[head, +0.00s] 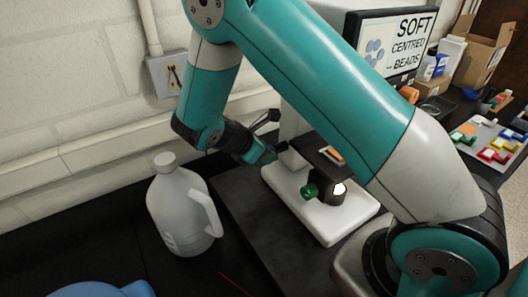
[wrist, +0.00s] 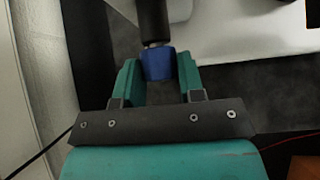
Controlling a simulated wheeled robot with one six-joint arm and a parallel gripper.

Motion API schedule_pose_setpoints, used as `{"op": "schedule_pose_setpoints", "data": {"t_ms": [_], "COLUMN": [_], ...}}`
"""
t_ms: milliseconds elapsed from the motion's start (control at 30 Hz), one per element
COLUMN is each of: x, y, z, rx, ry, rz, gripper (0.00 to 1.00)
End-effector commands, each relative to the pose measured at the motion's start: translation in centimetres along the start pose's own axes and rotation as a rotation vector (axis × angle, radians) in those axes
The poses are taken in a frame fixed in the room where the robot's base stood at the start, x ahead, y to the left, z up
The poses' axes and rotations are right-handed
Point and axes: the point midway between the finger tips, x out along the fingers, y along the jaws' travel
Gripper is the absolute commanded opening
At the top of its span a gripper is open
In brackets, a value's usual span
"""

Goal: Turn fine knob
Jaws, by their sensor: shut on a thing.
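A microscope stands on a white base (head: 345,222), with a dark stage (head: 315,148) above it. A green knob (head: 311,190) sticks out low on its near side. In the wrist view a blue knob (wrist: 158,65) on a dark shaft (wrist: 153,22) lies between the two teal fingers of my gripper (wrist: 158,78). My gripper is shut on this blue knob. In the head view my gripper (head: 264,154) is at the left side of the microscope, and the blue knob cannot be made out there.
A white jug (head: 178,215) stands left of the microscope. A screen (head: 400,42) reading "SOFT CENTRED BEADS" is behind. Coloured pieces on a tray (head: 468,148), bottles and a cardboard box (head: 483,50) are at the right. My arm crosses in front of the microscope.

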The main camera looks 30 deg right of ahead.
Motion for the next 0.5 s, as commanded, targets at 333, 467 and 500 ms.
{"op": "schedule_pose_setpoints", "data": {"t_ms": [333, 467, 500], "x": [0.14, 0.24, 0.26], "y": [-0.17, -0.27, -0.3], "z": [-0.21, -0.3, -0.31], "rx": [0.097, 0.167, 0.191], "ry": [0.0, 0.0, 0.0], "rz": [0.1, 0.172, 0.195], "gripper": [0.12, 0.12, 0.12]}}
